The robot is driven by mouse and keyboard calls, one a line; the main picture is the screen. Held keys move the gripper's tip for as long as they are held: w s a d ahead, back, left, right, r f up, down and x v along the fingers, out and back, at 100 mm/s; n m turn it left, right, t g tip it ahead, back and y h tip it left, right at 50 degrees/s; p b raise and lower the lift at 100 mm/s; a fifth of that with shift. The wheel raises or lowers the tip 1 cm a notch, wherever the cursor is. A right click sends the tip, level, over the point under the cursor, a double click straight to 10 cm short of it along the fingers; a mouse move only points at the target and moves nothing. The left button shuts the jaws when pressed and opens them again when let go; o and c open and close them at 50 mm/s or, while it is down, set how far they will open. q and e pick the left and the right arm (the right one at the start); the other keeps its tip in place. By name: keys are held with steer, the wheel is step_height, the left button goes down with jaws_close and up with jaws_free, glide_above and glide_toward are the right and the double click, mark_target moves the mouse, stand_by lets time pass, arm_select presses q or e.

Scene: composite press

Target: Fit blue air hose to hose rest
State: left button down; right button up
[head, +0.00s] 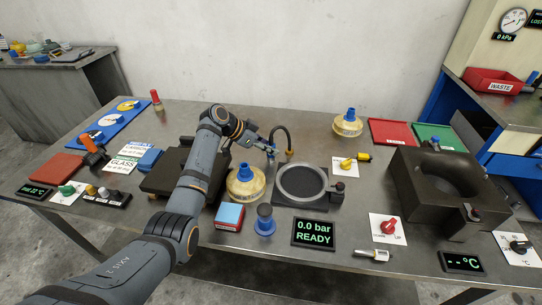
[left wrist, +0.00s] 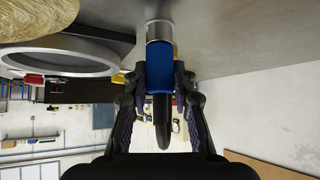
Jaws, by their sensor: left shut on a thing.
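My left gripper (head: 268,147) is shut on the blue air hose connector, above the table behind the ring-shaped mould. In the left wrist view the blue sleeve (left wrist: 160,80) sits between both fingers, with a silver end beyond it and black hose on the near side. In the head view the black hose (head: 285,136) arches from the gripper down to a small brass-coloured fitting (head: 289,153). I cannot make out the hose rest for certain; the gripper and arm may hide it. My right gripper is not in view.
The round mould (head: 329,195) and a yellow jar with a blue cap (head: 246,203) stand close in front of the gripper. Another such jar (head: 347,127) stands at the back right. A dark block (head: 400,196) is at the right. The table behind the gripper is clear.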

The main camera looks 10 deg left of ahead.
arm_select(q)
steer(key=shift+f, duration=0.1)
steer(key=c, duration=1)
jaws_free()
steer(key=v, duration=1.2)
